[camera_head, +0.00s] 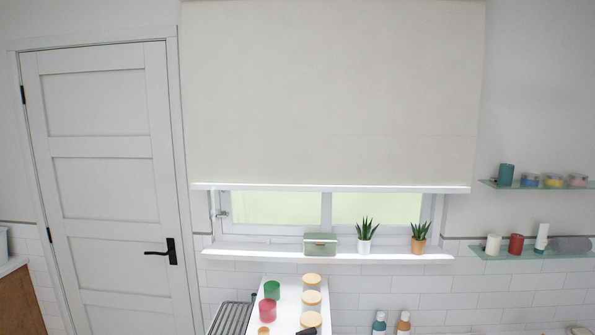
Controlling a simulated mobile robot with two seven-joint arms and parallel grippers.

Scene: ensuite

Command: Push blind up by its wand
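A cream blind (335,95) hangs in front of the window. Its white bottom bar (335,188) is a little above the sill, and a strip of window glass (275,208) shows beneath it. A small pale fitting (222,215) is at the left side of the window, below the bar. I cannot tell whether it is the wand or a window handle; no wand shows clearly. Neither of my grippers is in view.
The white sill (330,256) holds a green box (320,244) and two potted plants (365,235) (418,238). Below, a white surface (285,300) carries jars. Glass shelves (535,186) (530,254) stand out at right. A closed white door (105,180) is at left.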

